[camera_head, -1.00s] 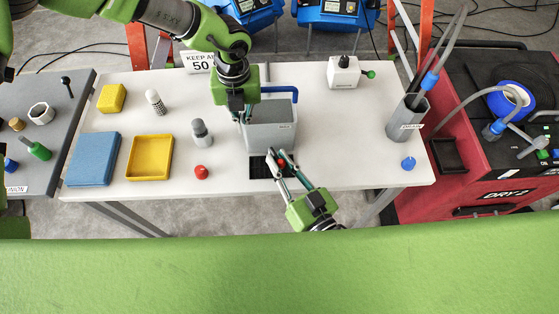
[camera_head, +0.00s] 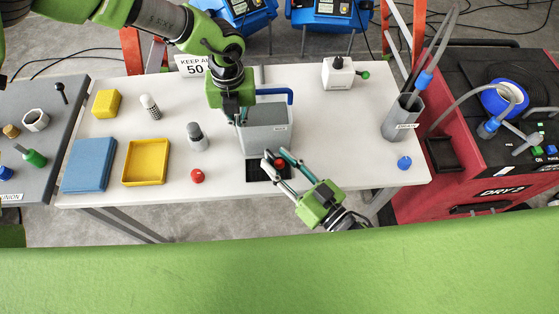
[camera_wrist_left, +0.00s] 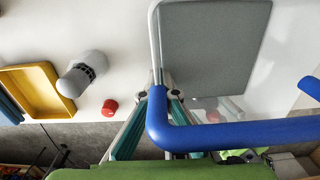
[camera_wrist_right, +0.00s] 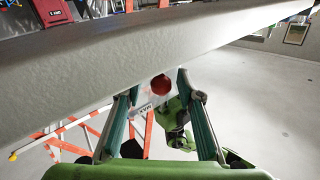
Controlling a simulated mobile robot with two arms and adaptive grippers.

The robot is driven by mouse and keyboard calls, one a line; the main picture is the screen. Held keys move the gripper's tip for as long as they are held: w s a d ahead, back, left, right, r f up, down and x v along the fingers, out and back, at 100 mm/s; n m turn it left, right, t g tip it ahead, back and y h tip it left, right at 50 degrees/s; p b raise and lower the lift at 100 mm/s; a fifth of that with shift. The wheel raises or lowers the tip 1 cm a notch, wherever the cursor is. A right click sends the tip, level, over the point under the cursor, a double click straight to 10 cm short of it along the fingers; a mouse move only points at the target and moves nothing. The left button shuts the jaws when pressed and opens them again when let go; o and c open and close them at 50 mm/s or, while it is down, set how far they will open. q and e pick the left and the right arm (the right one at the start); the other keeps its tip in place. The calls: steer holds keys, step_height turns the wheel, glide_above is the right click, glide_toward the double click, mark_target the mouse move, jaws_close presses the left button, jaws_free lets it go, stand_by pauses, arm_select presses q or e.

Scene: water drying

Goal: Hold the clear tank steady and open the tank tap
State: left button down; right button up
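The clear tank (camera_head: 268,139), a grey box with a blue rod at its top, stands upright on the white table behind a black square pad (camera_head: 256,175). My left gripper (camera_head: 241,117) is at its left side, fingertips closed on the side wall; the left wrist view shows them at the rim (camera_wrist_left: 165,94) by the blue rod. The red tap (camera_head: 279,163) is low on the tank's front; it also shows in the right wrist view (camera_wrist_right: 161,86). My right gripper (camera_head: 276,156) is open, with one finger on each side of the tap and visible gaps.
Left of the tank stand a grey-capped bottle (camera_head: 196,137), a red cap (camera_head: 197,176) and a yellow tray (camera_head: 146,162). A white box with a green knob (camera_head: 338,74) stands back right, and a grey holder with tubes (camera_head: 401,119) at the right edge.

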steer(key=v, duration=1.2)
arm_select(q)
steer(key=c, duration=2.8)
jaws_free()
steer(key=o, duration=0.6)
